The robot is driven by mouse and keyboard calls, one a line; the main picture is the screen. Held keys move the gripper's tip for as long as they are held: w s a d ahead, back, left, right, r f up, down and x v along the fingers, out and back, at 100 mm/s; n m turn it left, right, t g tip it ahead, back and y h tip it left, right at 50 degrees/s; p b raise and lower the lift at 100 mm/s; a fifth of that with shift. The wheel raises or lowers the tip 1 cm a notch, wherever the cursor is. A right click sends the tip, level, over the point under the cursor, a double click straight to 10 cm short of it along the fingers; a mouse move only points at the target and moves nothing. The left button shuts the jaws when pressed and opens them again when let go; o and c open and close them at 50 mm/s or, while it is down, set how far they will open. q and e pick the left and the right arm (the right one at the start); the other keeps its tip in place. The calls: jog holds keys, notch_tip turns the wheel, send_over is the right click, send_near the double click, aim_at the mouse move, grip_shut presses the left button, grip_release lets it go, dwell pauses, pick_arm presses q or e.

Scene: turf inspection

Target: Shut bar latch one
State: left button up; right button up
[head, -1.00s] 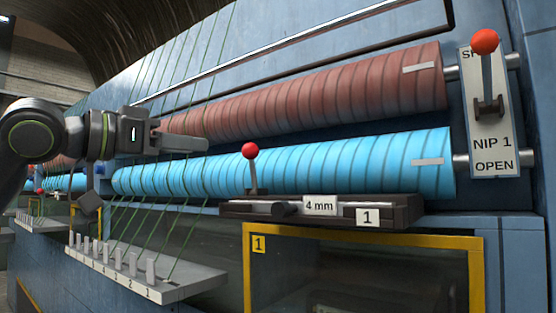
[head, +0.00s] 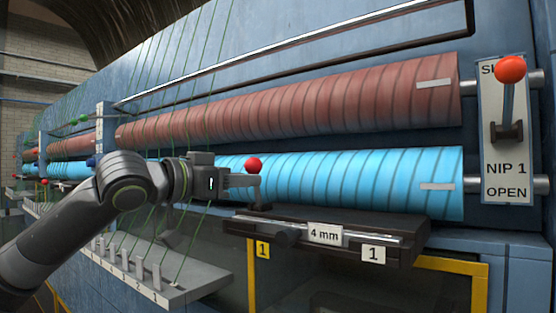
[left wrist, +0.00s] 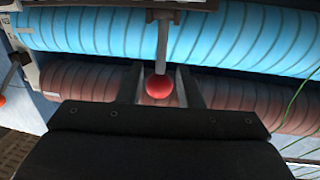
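Bar latch one is a dark bar (head: 340,228) with plates reading "4 mm" and "1". Its upright lever ends in a red ball knob (head: 253,164) near the bar's left end. My left gripper (head: 250,184) is at this lever, coming from the left, just under the knob in the head view. In the left wrist view my left gripper (left wrist: 160,88) is open, with one finger on each side of the red knob (left wrist: 158,87) and gaps visible between. The lever's shaft (left wrist: 162,42) rises above the knob in that view. My right gripper is not in view.
A red-brown roller (head: 300,95) and a blue roller (head: 350,180) lie behind the bar. The NIP 1 plate (head: 493,172), with its red-knobbed lever (head: 508,100), is at the right. A yellow-framed window (head: 440,265) is below, and a pegged ledge (head: 175,290) with green threads at lower left.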

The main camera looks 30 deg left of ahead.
pick_arm(q)
jog(key=shift+w+d+r+p, duration=0.1)
jog(key=shift+w+d+p, duration=0.05)
jog(key=shift+w+p, duration=0.2)
jog(key=shift+w+d+r+p, duration=0.1)
jog(key=shift+w+d+p, duration=0.1)
jog(key=shift+w, duration=0.25)
jog(key=shift+p+x, duration=1.2)
jog(key=shift+x, duration=0.8)
jog(key=shift+d, duration=0.1)
jog(key=shift+w, duration=0.1)
jog(key=c, duration=0.6)
grip_shut()
jog(key=shift+r, duration=0.1)
